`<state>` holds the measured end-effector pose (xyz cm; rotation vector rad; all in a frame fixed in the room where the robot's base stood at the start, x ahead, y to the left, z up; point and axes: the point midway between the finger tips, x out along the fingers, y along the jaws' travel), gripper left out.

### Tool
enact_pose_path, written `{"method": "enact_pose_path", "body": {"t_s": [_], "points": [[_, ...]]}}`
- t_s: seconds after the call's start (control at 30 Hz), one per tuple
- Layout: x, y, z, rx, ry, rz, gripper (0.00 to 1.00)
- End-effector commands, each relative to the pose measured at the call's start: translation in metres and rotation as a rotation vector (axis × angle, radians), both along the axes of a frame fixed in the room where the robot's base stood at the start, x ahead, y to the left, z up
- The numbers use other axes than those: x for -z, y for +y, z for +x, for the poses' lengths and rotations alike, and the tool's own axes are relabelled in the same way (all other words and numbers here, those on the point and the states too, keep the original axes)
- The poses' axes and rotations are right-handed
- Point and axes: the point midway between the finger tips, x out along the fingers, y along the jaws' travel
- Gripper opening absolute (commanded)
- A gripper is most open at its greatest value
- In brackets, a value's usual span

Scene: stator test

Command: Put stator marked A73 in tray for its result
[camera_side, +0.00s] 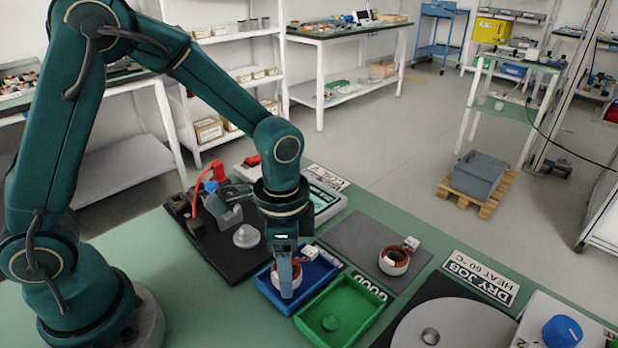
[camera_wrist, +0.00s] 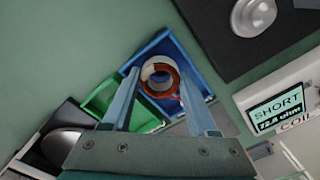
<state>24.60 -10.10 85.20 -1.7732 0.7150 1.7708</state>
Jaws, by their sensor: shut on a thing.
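My gripper (camera_side: 286,290) points down at the blue tray (camera_side: 262,283) and is shut on a white and copper-brown stator (camera_side: 297,276). In the wrist view the stator (camera_wrist: 160,76) sits between my two fingertips, over or in the blue tray (camera_wrist: 163,43); I cannot tell if it touches the floor. A white tag (camera_side: 310,252) shows beside it, its mark unreadable. The green tray (camera_side: 368,309) stands right beside the blue one. A second stator (camera_side: 394,260) with a white tag lies on the grey mat. The tester screen (camera_wrist: 279,109) reads SHORT, 72.8 ohm.
A dark test stand (camera_side: 225,262) with red and blue parts and a silver dome (camera_side: 246,236) is at left. A blue knob (camera_side: 562,331) is at far right.

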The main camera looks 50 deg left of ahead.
Motion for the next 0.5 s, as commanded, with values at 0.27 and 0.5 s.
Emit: {"method": "enact_pose_path", "body": {"t_s": [0.27, 0.5], "points": [[0.0003, -0.0001, 0.0001, 0.000, 0.000, 0.000, 0.00], [0.0054, 0.0001, -0.0002, 0.000, 0.001, 0.000, 0.00]]}}
